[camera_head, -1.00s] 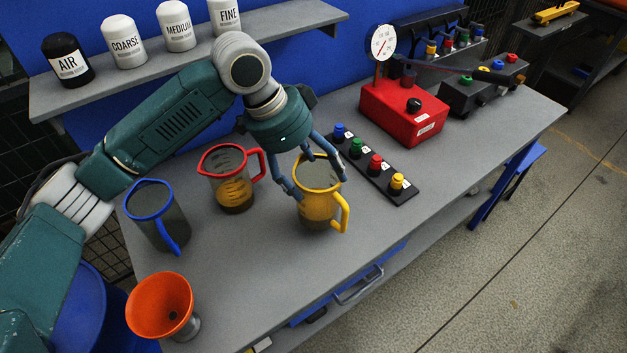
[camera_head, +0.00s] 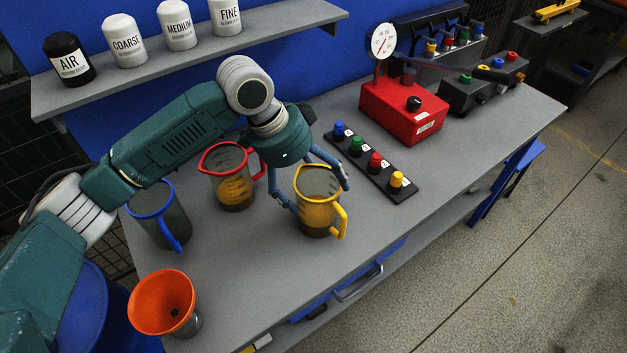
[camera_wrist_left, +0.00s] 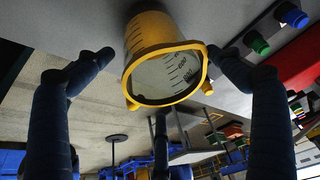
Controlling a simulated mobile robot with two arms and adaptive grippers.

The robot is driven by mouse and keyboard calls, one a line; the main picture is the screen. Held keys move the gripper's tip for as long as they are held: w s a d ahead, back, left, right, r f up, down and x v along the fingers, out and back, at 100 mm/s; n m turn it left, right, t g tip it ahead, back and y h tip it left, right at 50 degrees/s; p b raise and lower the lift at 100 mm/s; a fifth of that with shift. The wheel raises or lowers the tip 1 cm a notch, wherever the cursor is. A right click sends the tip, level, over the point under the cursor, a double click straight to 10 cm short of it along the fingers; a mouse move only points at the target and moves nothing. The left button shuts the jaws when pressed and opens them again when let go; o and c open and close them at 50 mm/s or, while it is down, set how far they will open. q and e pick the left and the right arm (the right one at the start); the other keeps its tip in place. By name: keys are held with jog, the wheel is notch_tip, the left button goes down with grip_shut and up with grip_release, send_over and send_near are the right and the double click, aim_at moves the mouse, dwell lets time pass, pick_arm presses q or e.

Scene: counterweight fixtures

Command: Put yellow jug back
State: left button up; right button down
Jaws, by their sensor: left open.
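The yellow jug (camera_head: 318,213) stands upright on the grey table in the head view, with its handle toward the front right and some dark contents low inside. My left gripper (camera_head: 318,196) is open, with its fingers spread on either side of the jug's upper part. In the left wrist view the jug (camera_wrist_left: 150,45) is between the spread fingers (camera_wrist_left: 158,62), with gaps showing beside its rim. The right gripper is not in view.
A red-rimmed jug (camera_head: 233,188) and a blue-rimmed jug (camera_head: 166,222) stand to the left, an orange funnel cup (camera_head: 160,300) at front left. A strip of coloured knobs (camera_head: 372,165) and a red gauge box (camera_head: 400,108) are to the right. The table's front right is clear.

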pick_arm(q)
jog(key=b+v, duration=0.1)
jog(key=v, duration=1.1)
jog(key=shift+b, duration=0.35)
